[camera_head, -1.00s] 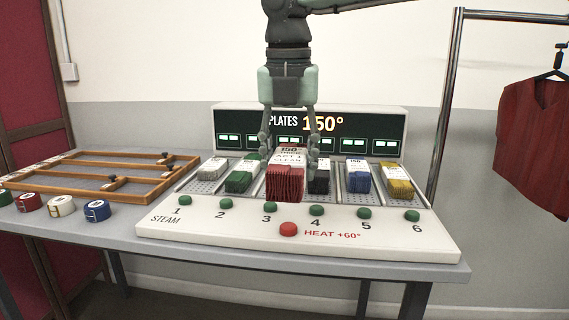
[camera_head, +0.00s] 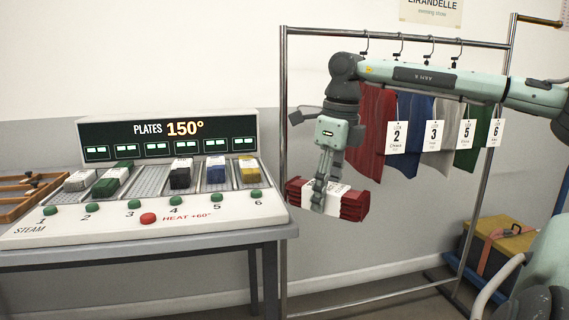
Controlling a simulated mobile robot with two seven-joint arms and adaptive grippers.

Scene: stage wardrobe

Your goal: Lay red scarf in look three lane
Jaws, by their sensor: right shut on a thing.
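My right gripper (camera_head: 320,200) is shut on the red scarf (camera_head: 352,204), a folded dark red bundle with a white label. It holds the scarf in the air in front of the clothes rail, right of the steam console. The look three card (camera_head: 433,134) hangs on the rail among the garments, numbered 3. My left gripper is not in view.
The steam console (camera_head: 150,222) on the table at left holds white, green, black, blue and yellow folded bundles; its slot 3 is empty. The metal rail (camera_head: 284,150) carries several garments. A yellow case (camera_head: 497,245) stands at right. A wooden rack (camera_head: 22,190) is at far left.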

